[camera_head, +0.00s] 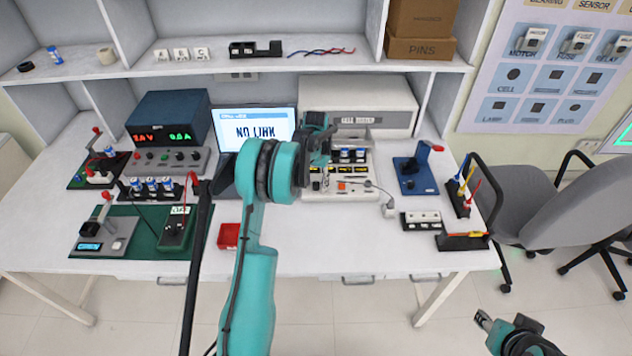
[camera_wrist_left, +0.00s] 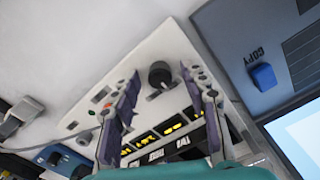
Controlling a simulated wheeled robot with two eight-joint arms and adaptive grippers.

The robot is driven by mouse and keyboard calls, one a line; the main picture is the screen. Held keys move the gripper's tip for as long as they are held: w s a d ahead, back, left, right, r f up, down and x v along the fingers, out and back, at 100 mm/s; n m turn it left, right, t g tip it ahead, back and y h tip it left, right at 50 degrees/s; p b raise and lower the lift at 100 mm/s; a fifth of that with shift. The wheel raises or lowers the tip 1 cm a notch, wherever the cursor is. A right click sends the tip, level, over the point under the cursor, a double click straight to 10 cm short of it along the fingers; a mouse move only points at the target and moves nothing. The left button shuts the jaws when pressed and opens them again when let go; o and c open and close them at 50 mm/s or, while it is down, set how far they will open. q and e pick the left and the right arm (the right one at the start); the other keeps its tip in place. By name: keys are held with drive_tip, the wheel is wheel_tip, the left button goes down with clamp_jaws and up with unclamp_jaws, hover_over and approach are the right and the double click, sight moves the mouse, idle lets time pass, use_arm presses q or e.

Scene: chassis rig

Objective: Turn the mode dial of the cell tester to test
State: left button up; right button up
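The cell tester (camera_head: 352,194) is a pale box with yellow-lit displays and buttons, at the middle of the bench. Its pale panel (camera_wrist_left: 88,92) fills the middle of the left wrist view. The black round mode dial (camera_wrist_left: 159,73) stands on that panel; its pointer setting is not readable. My left gripper (camera_head: 319,150) hangs over the tester, and its arm hides part of the scene. In the left wrist view my left gripper (camera_wrist_left: 162,92) is open and empty, with the dial showing between its fingertips, apparently apart from them. My right gripper (camera_head: 484,320) is low at right, away from the bench.
A laptop (camera_head: 262,122) stands close left of the tester; its base with a blue COPY key (camera_wrist_left: 263,76) shows in the left wrist view. A blue device (camera_head: 414,178) stands right of the tester. The bench front (camera_head: 345,250) is clear.

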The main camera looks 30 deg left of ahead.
sight(316, 183)
use_arm(q)
drive_tip(key=shift+r, duration=0.1)
wheel_tip(316, 183, up, 12)
idle(0.5)
drive_tip(key=shift+d, duration=0.1)
drive_tip(key=s+d+r+t, duration=0.3)
drive_tip(key=s+d+r, duration=0.8)
drive_tip(key=s+d, duration=0.2)
drive_tip(key=s+d+f+t, duration=0.2)
drive_tip(key=s+d, duration=0.2)
drive_tip(key=s, duration=0.4)
drive_tip(key=s+d+f+t, duration=0.2)
drive_tip(key=s+d+f, duration=0.1)
drive_tip(key=s, duration=0.4)
drive_tip(key=shift+s+d+m, duration=0.4)
drive_tip(key=shift+d, duration=0.3)
